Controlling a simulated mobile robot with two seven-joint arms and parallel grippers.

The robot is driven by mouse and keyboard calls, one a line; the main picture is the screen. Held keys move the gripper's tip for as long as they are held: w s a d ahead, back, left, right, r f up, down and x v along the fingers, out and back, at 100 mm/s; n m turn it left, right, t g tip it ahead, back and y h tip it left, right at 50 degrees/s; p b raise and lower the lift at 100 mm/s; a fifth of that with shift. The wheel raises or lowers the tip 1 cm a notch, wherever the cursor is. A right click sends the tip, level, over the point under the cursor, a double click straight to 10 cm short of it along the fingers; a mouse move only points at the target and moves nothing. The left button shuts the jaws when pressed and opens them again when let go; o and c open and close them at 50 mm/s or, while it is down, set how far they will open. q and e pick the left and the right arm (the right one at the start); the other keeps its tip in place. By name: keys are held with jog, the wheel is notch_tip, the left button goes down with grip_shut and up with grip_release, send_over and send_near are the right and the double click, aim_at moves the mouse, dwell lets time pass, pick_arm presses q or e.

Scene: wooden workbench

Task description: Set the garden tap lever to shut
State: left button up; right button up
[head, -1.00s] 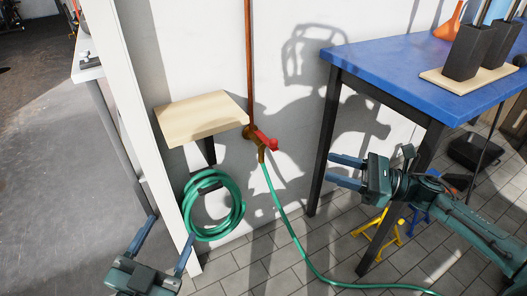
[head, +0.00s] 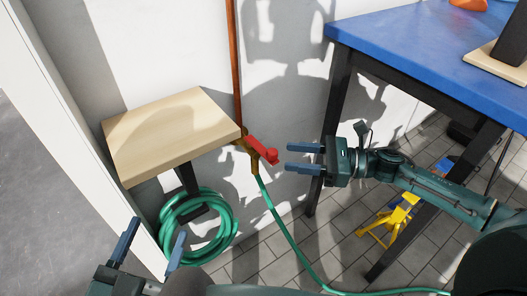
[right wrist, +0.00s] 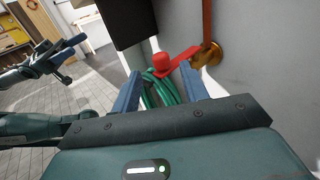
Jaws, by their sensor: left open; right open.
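The garden tap has a red lever (head: 262,150) on a brass body (head: 246,148) at the foot of a copper pipe. In the head view the lever slants down to the right from the tap. In the right wrist view the red lever (right wrist: 175,62) shows ahead, between the fingers' directions, with the brass fitting (right wrist: 208,55) to its right. My right gripper (head: 288,157) is open and empty, its fingertips pointing left just right of the lever, apart from it in the head view. My left gripper (head: 153,244) is open and empty at the lower left, in front of the coiled hose.
A wooden shelf (head: 165,130) juts from the wall left of the tap. A green hose (head: 285,232) hangs from the tap; its coil (head: 228,230) hangs under the shelf. A blue table (head: 420,50) stands right, with a yellow stand (head: 392,222) beneath.

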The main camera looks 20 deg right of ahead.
aim_at(267, 154)
jog(key=x, duration=0.7)
jog(key=shift+w+a, duration=0.25)
jog(key=shift+a, duration=0.1)
jog(key=shift+c, duration=0.2)
grip_shut()
